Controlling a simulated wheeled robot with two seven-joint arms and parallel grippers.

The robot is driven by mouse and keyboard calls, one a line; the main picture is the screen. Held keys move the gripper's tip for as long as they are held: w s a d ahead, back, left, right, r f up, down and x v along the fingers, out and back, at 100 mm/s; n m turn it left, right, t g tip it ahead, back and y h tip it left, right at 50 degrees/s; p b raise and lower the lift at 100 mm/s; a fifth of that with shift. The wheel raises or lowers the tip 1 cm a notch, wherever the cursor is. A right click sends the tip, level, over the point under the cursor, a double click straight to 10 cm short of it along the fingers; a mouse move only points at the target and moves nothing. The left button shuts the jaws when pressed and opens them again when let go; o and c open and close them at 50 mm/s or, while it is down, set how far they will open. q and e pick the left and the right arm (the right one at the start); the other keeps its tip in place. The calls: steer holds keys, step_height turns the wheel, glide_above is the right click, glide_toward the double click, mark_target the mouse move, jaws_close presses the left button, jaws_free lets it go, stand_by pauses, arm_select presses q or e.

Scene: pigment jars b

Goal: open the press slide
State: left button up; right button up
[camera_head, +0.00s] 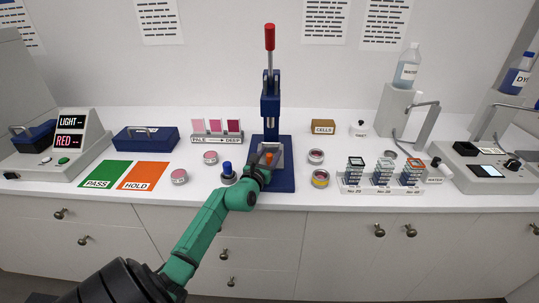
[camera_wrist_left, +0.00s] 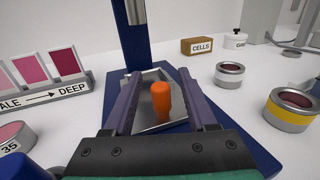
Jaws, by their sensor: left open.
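The blue press (camera_head: 270,105) with its red-topped lever stands upright at the middle of the counter; its blue base also shows in the wrist view (camera_wrist_left: 228,122). The metal slide (camera_head: 277,149) sits low on the base and shows in the wrist view (camera_wrist_left: 150,78). Its orange knob (camera_wrist_left: 161,101) stands up near the slide's front. My left gripper (camera_head: 263,168) is at the front of the press. In the wrist view its two fingers (camera_wrist_left: 159,80) are open, one on each side of the knob, with a gap on both sides. My right gripper is not in view.
A blue-topped stamp (camera_head: 228,172) and a pigment jar (camera_head: 180,177) stand left of my gripper. A yellow-banded jar (camera_head: 320,179) and another jar (camera_head: 316,156) stand close right of the press. A shade card stand (camera_head: 217,133) is behind left. The counter's front edge is close.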

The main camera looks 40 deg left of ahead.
arm_select(q)
steer(key=shift+c, duration=0.3)
jaws_close()
steer(key=shift+d, duration=0.1)
stand_by(1.0)
